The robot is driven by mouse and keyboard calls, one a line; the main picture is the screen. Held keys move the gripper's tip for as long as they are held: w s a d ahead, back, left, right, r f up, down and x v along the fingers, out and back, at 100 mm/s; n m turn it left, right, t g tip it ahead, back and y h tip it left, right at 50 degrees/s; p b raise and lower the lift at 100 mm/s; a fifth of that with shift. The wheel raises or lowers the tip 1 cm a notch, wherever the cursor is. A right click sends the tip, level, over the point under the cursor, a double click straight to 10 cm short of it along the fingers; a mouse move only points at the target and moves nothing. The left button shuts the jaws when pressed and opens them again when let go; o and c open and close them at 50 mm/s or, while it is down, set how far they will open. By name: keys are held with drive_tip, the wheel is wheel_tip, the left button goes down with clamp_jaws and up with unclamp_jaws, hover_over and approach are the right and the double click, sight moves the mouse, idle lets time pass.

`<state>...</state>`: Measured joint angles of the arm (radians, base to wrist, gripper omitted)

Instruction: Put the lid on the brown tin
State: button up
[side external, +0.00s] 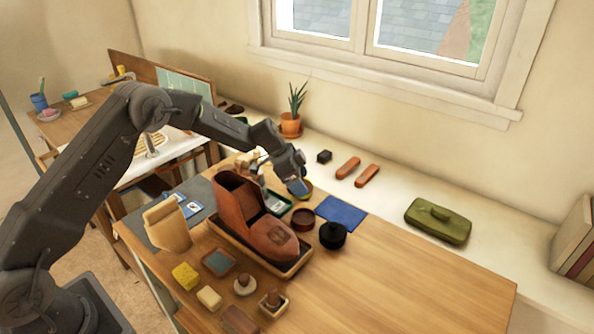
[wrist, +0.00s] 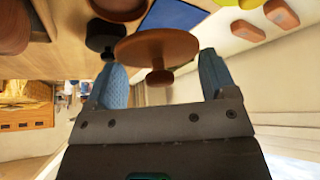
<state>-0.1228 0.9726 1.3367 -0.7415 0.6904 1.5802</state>
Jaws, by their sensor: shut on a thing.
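The brown tin (side external: 303,219) is a low round open tin on the wooden table, right of the big brown boot. What looks like the same tin shows at the top of the wrist view (wrist: 120,6). My gripper (side external: 299,189) is above the table, beyond the tin in the side view. In the wrist view its blue fingers (wrist: 163,75) are shut on the brown lid (wrist: 157,46), a round disc with a small knob (wrist: 159,77) pointing back toward my wrist. The lid is not clear in the side view.
A black knobbed tin (side external: 333,235) stands right of the brown tin, and a blue cloth (side external: 341,210) lies behind it. The tall boot (side external: 272,243) in its tray stands close on the left. The table's right side is clear.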

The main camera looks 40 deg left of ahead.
drive_tip(key=shift+s+d+f+m+g+h, duration=0.2)
drive_tip(key=shift+s+d+f+m+g, duration=0.35)
drive_tip(key=shift+f+m, duration=0.45)
drive_tip(key=shift+s+d+f+m+g+h, duration=0.25)
drive_tip(key=shift+d+f+m+g, duration=0.3)
drive_tip(key=shift+m, duration=0.7)
drive_tip(key=shift+s+d+f+m+g+h, duration=0.15)
drive_tip(key=shift+s+d+f+m+g, duration=0.45)
drive_tip(key=shift+f+m, duration=0.4)
drive_tip(key=shift+w+f, duration=0.1)
drive_tip(key=shift+f, duration=0.9)
drive_tip(key=o, duration=0.8)
